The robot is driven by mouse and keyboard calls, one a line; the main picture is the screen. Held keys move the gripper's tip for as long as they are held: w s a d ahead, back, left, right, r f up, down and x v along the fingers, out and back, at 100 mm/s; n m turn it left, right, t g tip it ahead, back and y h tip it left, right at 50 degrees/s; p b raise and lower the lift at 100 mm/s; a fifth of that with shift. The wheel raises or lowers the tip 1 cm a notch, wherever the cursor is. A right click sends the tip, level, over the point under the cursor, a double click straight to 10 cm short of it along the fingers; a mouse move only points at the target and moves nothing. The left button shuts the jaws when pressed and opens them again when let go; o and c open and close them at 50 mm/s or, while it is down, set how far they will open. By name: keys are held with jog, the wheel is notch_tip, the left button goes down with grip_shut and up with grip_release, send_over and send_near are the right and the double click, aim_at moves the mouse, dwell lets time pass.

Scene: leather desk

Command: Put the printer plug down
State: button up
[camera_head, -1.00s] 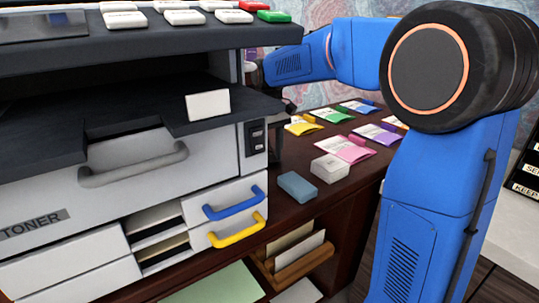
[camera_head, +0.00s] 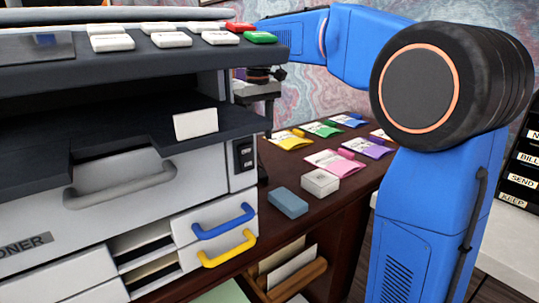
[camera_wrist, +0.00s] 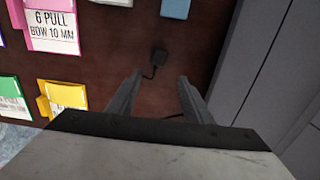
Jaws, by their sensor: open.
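The plug cannot be made out in the head view.
Coloured label packets (camera_head: 335,162) lie on the desk; pink, green and yellow ones show left in the wrist view. A white box (camera_head: 320,182) and a blue-grey block (camera_head: 288,203) stand near the desk's front edge. The printer's grey side (camera_wrist: 262,70) is close on the right.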

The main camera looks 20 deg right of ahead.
jog(key=s+d+f+t, duration=0.1)
jog(key=s+f, duration=0.1)
jog(key=s, duration=0.4)
jog(key=s+d+f+m, duration=0.1)
jog(key=s+d, duration=0.1)
jog(key=s, duration=0.4)
jog(key=s+d+f+t, duration=0.1)
jog(key=s+f, duration=0.1)
jog(key=s, duration=0.4)
jog(key=shift+s+d+f+m+t, duration=0.3)
jog(key=shift+d+m, duration=0.1)
jog(key=s+d+f+m+t, duration=0.1)
jog(key=s+d+f+t, duration=0.1)
jog(key=s+f, duration=1.1)
jog(key=shift+s+m, duration=0.4)
jog(key=shift+s, duration=0.5)
jog(key=shift+d, duration=0.1)
